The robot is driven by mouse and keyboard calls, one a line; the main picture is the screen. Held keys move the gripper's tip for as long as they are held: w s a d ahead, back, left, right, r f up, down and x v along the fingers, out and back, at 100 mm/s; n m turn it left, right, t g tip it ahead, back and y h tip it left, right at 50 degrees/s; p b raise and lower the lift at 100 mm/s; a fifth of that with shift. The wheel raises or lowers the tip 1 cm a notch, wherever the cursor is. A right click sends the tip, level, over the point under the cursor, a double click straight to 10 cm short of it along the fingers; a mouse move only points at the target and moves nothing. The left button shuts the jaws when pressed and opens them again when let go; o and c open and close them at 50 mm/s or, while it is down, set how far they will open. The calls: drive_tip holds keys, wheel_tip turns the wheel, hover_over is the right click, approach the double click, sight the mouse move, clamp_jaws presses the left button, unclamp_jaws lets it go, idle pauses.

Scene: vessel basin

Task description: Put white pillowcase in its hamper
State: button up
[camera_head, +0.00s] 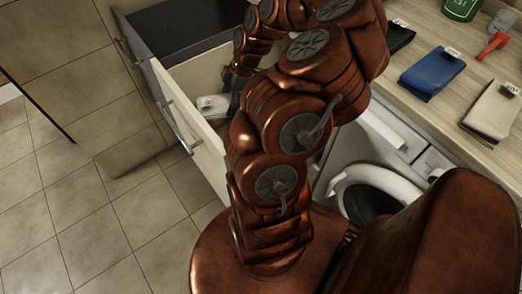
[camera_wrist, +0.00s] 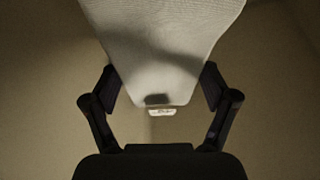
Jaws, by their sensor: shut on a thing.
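The white pillowcase (camera_wrist: 160,50) is a pale folded cloth with a small tag near its lower end. It fills the space between the fingers of my gripper (camera_wrist: 160,88) in the wrist view, and my gripper is shut on it. In the head view the pillowcase (camera_head: 209,104) shows as a small pale patch with a tag, inside the pulled-out cream drawer-like hamper (camera_head: 188,125). My gripper (camera_head: 227,98) is also inside that opening, mostly hidden by my arm. Whether the cloth touches the hamper's bottom cannot be told.
A wooden counter (camera_head: 430,55) at right bears a blue folded cloth (camera_head: 432,73), a beige cloth (camera_head: 492,111), a black cloth (camera_head: 398,36), a green container (camera_head: 462,8) and a red item (camera_head: 493,45). A washing machine (camera_head: 375,185) stands below. The tiled floor at left is clear.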

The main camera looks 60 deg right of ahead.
drive_tip(key=shift+f+b, duration=3.45)
drive_tip(key=shift+f, duration=5.6)
drive_tip(key=shift+f, duration=0.2)
drive_tip(key=o, duration=1.3)
drive_tip(key=shift+r, duration=0.15)
drive_tip(key=shift+s+d+r, duration=0.1)
drive_tip(key=shift+d+r, duration=0.1)
drive_tip(key=shift+r, duration=0.35)
drive_tip(key=v, duration=1.1)
